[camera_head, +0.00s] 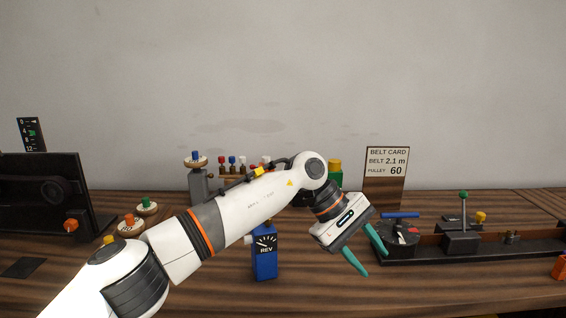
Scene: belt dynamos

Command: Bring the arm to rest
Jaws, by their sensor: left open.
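My left arm (245,207) comes in from the lower left and reaches across the middle of the bench. My left gripper (366,256) points down and to the right, with two teal fingers spread apart. Nothing is between the fingers. It is in front of and beside the round dark device (398,238) at the left end of the black rail; I cannot tell if a finger touches it. My right gripper is not in view.
A blue REV meter (265,258) stands under my forearm. The belt card (386,170) stands behind. A green-knobbed lever (463,215) rises from the rail at right. A dark panel (42,190) and small knobbed discs (131,224) are at left. The front right bench is mostly clear.

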